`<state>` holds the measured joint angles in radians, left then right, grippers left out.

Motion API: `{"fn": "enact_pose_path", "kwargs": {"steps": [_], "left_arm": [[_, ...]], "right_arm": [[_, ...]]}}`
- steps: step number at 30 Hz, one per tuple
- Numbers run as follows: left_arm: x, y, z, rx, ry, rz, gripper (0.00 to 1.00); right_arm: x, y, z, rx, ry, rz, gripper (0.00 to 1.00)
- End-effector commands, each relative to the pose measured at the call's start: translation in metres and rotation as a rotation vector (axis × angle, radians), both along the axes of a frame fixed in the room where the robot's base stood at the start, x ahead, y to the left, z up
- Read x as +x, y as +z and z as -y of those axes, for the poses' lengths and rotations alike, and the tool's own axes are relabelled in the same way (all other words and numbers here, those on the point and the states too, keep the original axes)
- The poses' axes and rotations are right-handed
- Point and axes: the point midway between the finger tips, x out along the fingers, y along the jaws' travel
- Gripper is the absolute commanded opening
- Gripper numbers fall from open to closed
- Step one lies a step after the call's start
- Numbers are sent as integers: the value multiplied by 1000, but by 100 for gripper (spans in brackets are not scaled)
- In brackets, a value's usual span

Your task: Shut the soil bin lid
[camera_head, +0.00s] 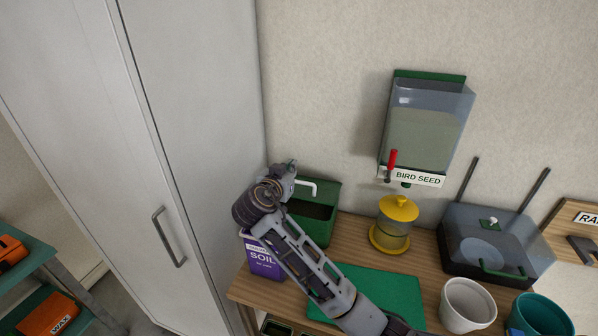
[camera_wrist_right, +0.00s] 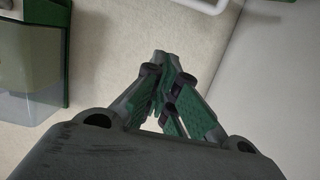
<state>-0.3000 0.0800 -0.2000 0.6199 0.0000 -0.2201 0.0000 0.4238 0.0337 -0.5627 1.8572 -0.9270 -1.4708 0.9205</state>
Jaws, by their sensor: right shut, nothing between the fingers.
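The green soil bin (camera_head: 318,232) stands at the back left of the wooden bench, with its dark inside showing. Its green lid (camera_head: 325,192) is raised at the back, with a white handle (camera_head: 307,184) on it. My right gripper (camera_head: 287,170) is at the left of the lid, near the handle; contact cannot be told. In the right wrist view its fingers (camera_wrist_right: 170,95) are closed together and empty, and a white bar, likely the handle, shows at the top edge. My left gripper is not in view.
A purple soil bag (camera_head: 262,262) stands in front of the bin, partly behind my right arm. A yellow feeder (camera_head: 396,222) is right of the bin, under the bird seed dispenser (camera_head: 425,130). A grey cabinet (camera_head: 190,130) is close on the left. A green mat (camera_head: 385,288) lies in front.

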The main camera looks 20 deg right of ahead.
Motion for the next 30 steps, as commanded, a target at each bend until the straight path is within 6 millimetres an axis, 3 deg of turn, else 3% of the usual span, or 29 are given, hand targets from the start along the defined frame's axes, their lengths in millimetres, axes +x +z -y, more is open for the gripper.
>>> {"fn": "enact_pose_path", "kwargs": {"steps": [11,30], "left_arm": [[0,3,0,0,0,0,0],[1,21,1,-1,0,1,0]], "right_arm": [[8,-1,5,-2,-1,0,0],[67,-16,46,-3,-2,-1,0]]}}
